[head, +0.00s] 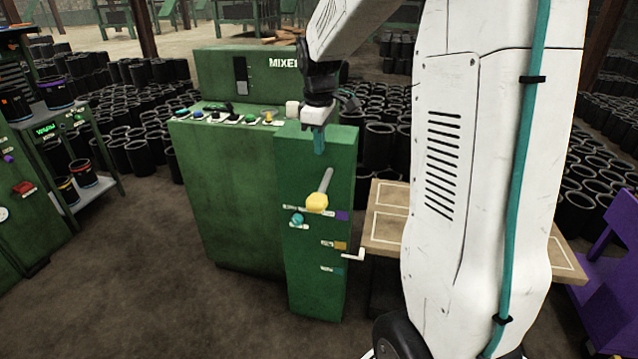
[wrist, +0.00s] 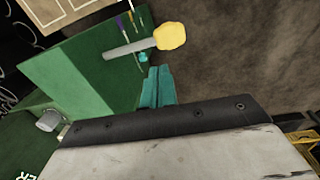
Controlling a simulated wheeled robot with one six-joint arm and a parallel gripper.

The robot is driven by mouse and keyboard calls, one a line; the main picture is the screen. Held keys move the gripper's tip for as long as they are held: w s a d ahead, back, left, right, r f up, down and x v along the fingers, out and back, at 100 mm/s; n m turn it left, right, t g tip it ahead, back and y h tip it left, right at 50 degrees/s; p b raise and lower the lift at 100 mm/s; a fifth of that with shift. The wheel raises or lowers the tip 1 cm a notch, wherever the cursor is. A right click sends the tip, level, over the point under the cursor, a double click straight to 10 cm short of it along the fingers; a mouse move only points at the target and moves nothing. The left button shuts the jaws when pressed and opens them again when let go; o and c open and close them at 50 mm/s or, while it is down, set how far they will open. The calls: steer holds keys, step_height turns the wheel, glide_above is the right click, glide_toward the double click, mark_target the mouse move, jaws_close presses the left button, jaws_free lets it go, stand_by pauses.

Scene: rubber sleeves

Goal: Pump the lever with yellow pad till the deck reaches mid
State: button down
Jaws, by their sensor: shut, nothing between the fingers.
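The lever is a grey rod with a yellow pad (head: 317,203) on its end, on the front of a green cabinet (head: 312,285). The pad also shows in the wrist view (wrist: 171,36), at the end of its rod. My gripper (head: 319,147) is shut and empty, its teal fingers pointing down above the lever, apart from the pad. The fingers show in the wrist view (wrist: 157,76). A wooden deck (head: 385,228) with pale outlines is right of the cabinet, partly hidden by my white arm. Purple, yellow and teal labels are stacked on the cabinet front.
A teal knob (head: 297,219) is left of the pad. A small white handle (head: 353,255) sticks out at the cabinet's right. The mixer panel (head: 225,117) has several buttons. Many black sleeves stand behind. A purple stand (head: 610,250) is at right. The floor in front is clear.

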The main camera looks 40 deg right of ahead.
steer(key=shift+s+a+r+n+g+y, duration=0.2)
steer(key=shift+a+r+n+g+y, duration=0.15)
steer(key=shift+a, duration=0.2)
glide_toward(318, 199)
step_height(318, 199, down, 7)
steer(key=shift+a+r, duration=0.1)
stand_by(0.4)
